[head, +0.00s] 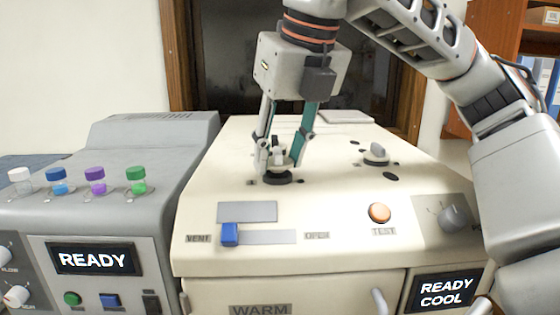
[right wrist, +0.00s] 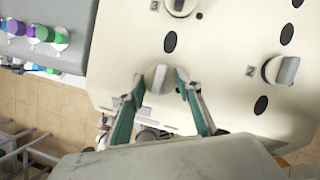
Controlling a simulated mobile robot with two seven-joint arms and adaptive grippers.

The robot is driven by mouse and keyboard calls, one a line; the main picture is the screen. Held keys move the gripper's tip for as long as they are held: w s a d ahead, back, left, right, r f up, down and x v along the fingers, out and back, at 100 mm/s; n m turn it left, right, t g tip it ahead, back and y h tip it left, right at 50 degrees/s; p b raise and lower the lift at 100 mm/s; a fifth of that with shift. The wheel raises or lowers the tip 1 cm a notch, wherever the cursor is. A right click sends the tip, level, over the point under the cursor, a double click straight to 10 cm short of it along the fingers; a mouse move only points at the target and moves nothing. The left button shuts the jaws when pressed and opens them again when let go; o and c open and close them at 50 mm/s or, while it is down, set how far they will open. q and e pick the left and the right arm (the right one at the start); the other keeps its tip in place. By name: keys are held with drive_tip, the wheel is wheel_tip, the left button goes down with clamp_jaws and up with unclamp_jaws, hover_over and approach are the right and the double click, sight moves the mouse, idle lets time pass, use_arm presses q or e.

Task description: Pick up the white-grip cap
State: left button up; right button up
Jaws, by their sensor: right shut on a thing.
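My right gripper (head: 281,152) reaches down onto the cream machine's top, with its fingers shut on the white-grip cap (head: 275,158). The cap has a pale upright grip and stands over a dark round base near the machine's top front. I cannot tell whether it is seated or slightly raised. In the right wrist view, the gripper (right wrist: 160,80) has a teal-sided finger on each side of the cap's pale grip (right wrist: 158,80). The fingers hide part of it. My left gripper is not in view.
Another pale-grip cap (head: 375,153) sits right on the cream machine (head: 340,205), marked 2 in the wrist view (right wrist: 281,69); one marked 3 (right wrist: 181,5) is at the top. A grey machine (head: 155,135) with coloured-cap vials (head: 136,180) stands left. A blue slider (head: 230,234) is in front.

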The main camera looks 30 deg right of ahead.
sight(279, 152)
wheel_tip(279, 152, up, 19)
drive_tip(key=shift+f, duration=0.2)
